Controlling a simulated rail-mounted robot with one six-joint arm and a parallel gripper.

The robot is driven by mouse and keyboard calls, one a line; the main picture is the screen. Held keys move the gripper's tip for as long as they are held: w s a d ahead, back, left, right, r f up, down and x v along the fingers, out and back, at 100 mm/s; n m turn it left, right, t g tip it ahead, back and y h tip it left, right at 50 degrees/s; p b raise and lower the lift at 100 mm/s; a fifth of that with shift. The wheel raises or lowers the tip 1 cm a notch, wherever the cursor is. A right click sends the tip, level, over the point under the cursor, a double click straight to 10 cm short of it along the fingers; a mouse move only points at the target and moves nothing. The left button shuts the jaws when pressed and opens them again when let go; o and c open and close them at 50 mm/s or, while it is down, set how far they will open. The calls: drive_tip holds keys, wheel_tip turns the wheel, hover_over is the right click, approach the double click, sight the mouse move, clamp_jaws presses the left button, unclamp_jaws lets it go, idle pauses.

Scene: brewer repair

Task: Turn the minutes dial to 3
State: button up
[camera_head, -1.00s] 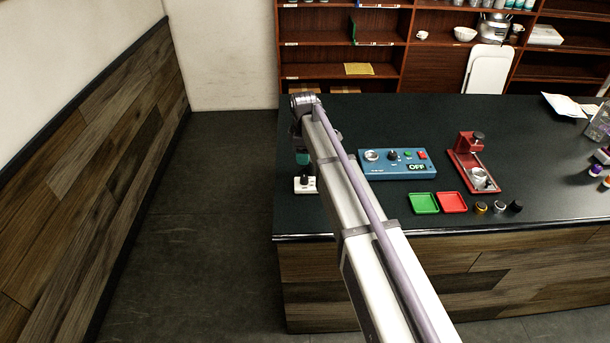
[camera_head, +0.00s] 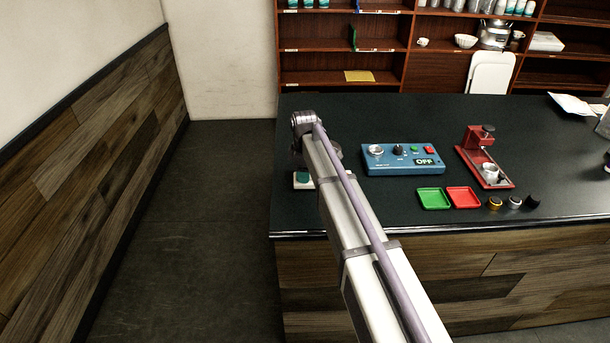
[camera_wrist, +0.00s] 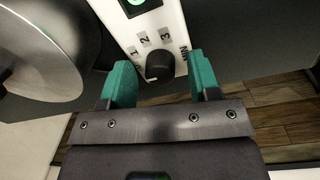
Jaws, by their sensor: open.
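The minutes dial (camera_wrist: 159,66) is a black round knob on a white panel (camera_wrist: 176,14) in the wrist view. The marks 1, 2, 3 and MIN curve around its far side. A small pale mark shows at its lower left edge, but I cannot tell surely where it points. My gripper (camera_wrist: 160,64) is open, with one teal finger on either side of the dial and a gap at each side. In the head view the white box (camera_head: 296,186) sits at the counter's left end, with my teal fingertips (camera_head: 304,181) over it, hiding its dial.
A green light (camera_wrist: 137,2) shows on the panel. Further right are a green tray (camera_head: 433,199), a red tray (camera_head: 463,197), several small knobs and a red press (camera_head: 474,145).

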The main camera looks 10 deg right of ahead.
drive_tip(key=c, duration=0.9)
